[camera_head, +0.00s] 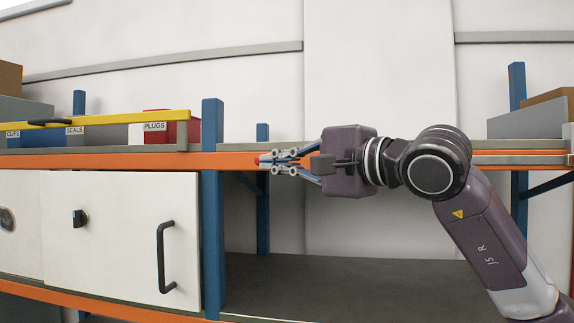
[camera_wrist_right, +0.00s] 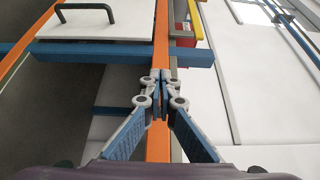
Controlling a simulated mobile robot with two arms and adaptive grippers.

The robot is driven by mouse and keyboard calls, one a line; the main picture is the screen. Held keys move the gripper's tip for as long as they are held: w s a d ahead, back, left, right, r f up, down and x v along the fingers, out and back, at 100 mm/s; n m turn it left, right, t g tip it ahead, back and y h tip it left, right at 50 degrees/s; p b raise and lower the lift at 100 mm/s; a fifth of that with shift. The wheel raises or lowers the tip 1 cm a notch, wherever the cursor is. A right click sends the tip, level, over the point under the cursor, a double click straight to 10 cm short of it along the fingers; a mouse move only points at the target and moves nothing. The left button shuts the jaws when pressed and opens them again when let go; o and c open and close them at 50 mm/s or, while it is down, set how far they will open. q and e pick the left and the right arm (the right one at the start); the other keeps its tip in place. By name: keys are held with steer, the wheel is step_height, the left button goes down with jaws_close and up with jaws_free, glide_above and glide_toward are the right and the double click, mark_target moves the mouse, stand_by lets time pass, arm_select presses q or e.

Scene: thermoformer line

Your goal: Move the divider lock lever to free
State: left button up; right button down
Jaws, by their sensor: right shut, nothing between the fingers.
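No part is clearly identifiable as the divider lock lever. A small red spot (camera_head: 257,160) shows at my right gripper's fingertips in the head view, against the orange beam; it could be a knob, but I cannot tell. My right gripper (camera_head: 268,161) points left in front of the orange beam (camera_head: 235,161), just right of the blue post (camera_head: 212,125). Its fingers are shut with nothing between them. In the wrist view the right gripper's fingertips (camera_wrist_right: 161,88) meet over the orange beam, short of the blue post (camera_wrist_right: 110,51). My left gripper is in neither view.
A yellow bar (camera_head: 100,118) with a black handle (camera_head: 50,123) crosses the upper shelf before labelled bins, including the red PLUGS bin (camera_head: 157,132). Below are a white cabinet door (camera_head: 120,240) with a black pull handle (camera_head: 161,258) and a black knob (camera_head: 79,218). The lower shelf (camera_head: 350,285) is empty.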

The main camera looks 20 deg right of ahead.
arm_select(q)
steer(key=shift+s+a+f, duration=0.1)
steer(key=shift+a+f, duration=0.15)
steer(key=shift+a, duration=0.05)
arm_select(e)
steer(key=shift+w+a, duration=0.25)
steer(key=shift+a, duration=0.3)
steer(key=shift+w+a, duration=0.2)
steer(key=shift+a, duration=0.35)
steer(key=shift+a, duration=0.15)
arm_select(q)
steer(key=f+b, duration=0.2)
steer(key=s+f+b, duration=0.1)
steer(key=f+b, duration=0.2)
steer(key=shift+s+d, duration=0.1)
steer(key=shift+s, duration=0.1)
arm_select(e)
steer(key=s, duration=1.3)
steer(key=shift+d, duration=0.2)
